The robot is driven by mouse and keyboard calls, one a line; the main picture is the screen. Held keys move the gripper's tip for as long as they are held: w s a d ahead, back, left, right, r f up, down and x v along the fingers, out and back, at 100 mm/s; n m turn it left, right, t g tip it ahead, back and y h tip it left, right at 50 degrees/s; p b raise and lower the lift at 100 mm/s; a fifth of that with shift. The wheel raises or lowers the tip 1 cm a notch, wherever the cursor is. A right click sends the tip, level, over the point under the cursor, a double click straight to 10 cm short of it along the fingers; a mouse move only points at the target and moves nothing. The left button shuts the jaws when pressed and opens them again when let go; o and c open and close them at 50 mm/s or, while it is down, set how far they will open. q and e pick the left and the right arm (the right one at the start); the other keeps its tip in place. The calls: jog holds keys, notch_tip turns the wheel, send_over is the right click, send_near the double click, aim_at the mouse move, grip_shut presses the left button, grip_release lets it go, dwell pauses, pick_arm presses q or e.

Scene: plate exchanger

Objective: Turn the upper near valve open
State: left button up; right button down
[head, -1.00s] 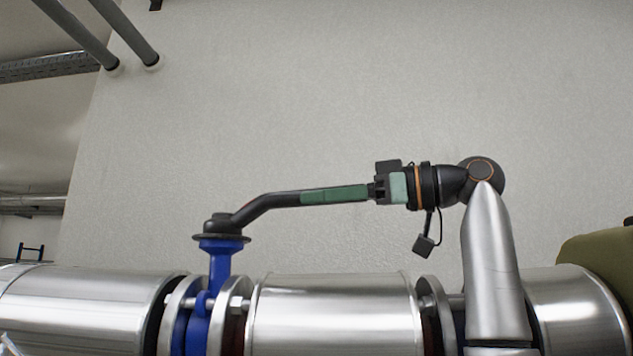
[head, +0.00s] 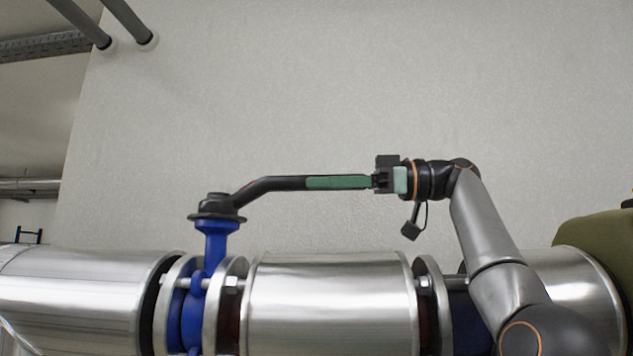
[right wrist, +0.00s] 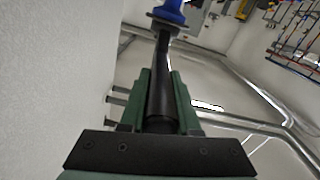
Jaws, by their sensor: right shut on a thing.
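The valve has a blue body (head: 213,245) set between flanges on a silver pipe in the head view. Its black lever (head: 262,186) rises from the hub, bends, and runs right, roughly along the pipe and above it. My right gripper (head: 308,183) comes from the right with its green fingers shut on the lever's far end. In the right wrist view, the lever (right wrist: 162,65) runs between the green fingers of my gripper (right wrist: 160,78) toward the blue valve top (right wrist: 170,10). The fingers hide part of the lever's end. My left gripper is not in view.
Silver pipe sections (head: 330,300) run across the bottom of the head view, with flanges (head: 433,300) close below my right arm. A plain wall (head: 350,80) stands behind. An olive rounded body (head: 600,230) is at right. The space above the lever is clear.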

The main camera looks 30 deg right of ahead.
jog(key=shift+r, duration=0.2)
dwell(0.4)
jog(key=c, duration=0.9)
grip_release()
jog(key=shift+d, duration=0.1)
jog(key=shift+c, duration=0.2)
jog(key=shift+o, duration=0.8)
jog(key=shift+w+d+f, duration=0.1)
jog(key=shift+f, duration=0.05)
jog(key=shift+o, duration=0.7)
jog(key=shift+a, duration=0.25)
